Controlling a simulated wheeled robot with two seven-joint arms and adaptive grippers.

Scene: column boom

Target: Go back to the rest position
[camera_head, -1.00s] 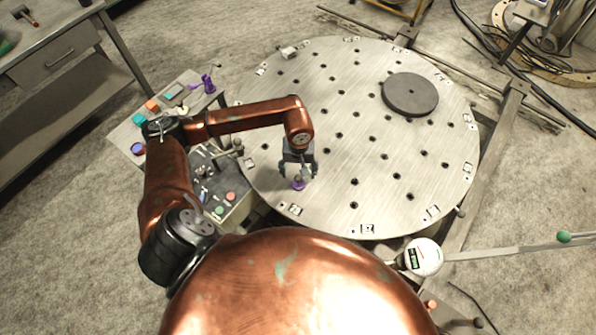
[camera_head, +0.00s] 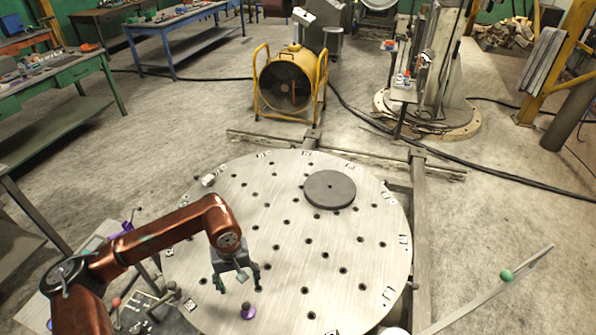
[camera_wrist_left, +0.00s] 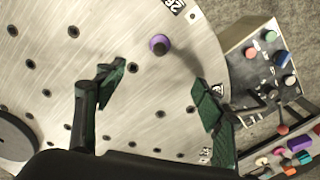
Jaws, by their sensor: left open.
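My left gripper (camera_head: 238,284) is open and empty above the near left part of the round metal table (camera_head: 290,200) in the head view. A small purple piece with a dark top (camera_head: 247,311) stands on the table just below and in front of it. In the left wrist view my left gripper (camera_wrist_left: 155,95) has its two green-padded fingers spread wide. The purple piece (camera_wrist_left: 160,44) lies beyond the fingertips, apart from both. My right gripper is not in view.
A dark grey disc (camera_head: 330,189) lies on the table's far side. A control box with coloured buttons (camera_wrist_left: 268,60) stands beside the table. A yellow fan (camera_head: 290,84) stands behind on open floor.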

